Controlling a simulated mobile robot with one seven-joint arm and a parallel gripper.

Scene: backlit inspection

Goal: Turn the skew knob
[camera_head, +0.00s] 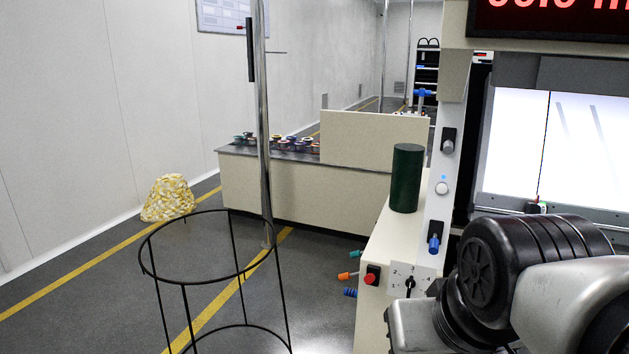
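No knob carries a readable "skew" label, so I cannot tell which control is the skew knob. A black rotary selector (410,284) sits on a pale plate with the digits 1, 2 and 3 at the front corner of the cream bench. On the upright post above are a blue-handled switch (434,243), a white round button or knob (442,188) and a dark knob with a pale tip (448,146). My arm fills the lower right and hides part of the bench top. My gripper's fingers are not in view.
A red button (371,275) is beside the selector; orange, teal and blue fittings stick out from the bench side. A dark green cylinder (406,178) stands on the bench. A black wire hoop stand (214,245) and steel pole (262,120) occupy the floor left. A lit white panel (515,140) is right.

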